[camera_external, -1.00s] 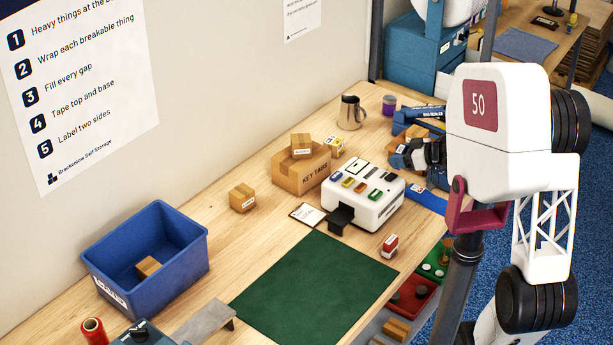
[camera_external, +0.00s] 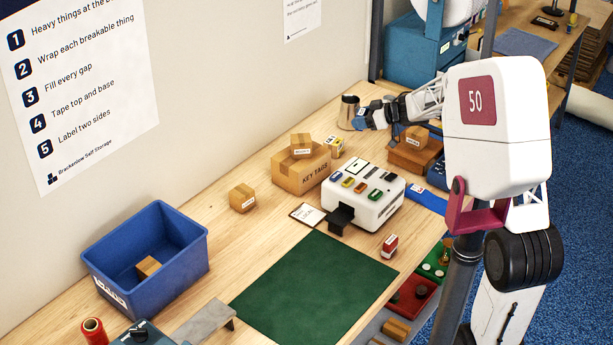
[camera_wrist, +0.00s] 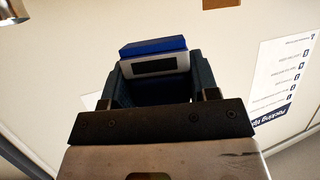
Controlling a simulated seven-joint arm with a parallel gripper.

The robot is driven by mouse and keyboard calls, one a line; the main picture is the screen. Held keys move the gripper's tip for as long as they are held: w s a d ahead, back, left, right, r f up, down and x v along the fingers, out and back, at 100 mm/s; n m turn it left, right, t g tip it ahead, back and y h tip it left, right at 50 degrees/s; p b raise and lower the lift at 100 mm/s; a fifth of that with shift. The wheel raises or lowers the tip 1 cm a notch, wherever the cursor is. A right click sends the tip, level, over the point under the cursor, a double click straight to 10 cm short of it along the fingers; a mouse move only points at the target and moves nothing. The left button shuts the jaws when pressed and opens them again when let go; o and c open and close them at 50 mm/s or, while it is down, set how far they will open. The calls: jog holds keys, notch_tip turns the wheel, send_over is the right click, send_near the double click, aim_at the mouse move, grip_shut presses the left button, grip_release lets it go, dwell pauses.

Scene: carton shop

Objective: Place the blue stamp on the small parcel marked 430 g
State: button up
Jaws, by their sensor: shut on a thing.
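My gripper (camera_external: 362,119) is shut on the blue stamp at the far end of the bench, beside the metal jug. In the wrist view the blue stamp (camera_wrist: 154,47) shows as a blue block with a pale band and dark label between the fingers. Several small parcels are in view: one alone on the bench (camera_external: 242,198), one on the KEY TABS carton (camera_external: 302,146), one in the blue bin (camera_external: 148,267), and one on a brown box (camera_external: 415,138) at right. Their labels are too small to read, so I cannot tell which is marked 430 g.
A white machine (camera_external: 365,200) with coloured pads stands mid-bench. A red stamp (camera_external: 389,245) stands in front of it. The metal jug (camera_external: 348,112) is close to my gripper. The KEY TABS carton (camera_external: 299,175) is near the wall. The green mat (camera_external: 315,290) is clear.

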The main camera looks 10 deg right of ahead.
jog(key=n+g, duration=0.1)
send_over(334, 140)
jog(key=shift+a+f, duration=0.1)
jog(key=shift+f, duration=0.65)
jog(key=shift+f, duration=3.15)
jog(key=shift+s, duration=0.1)
jog(key=shift+f, duration=1.9)
jog(key=shift+f, duration=0.15)
jog(key=o, duration=0.9)
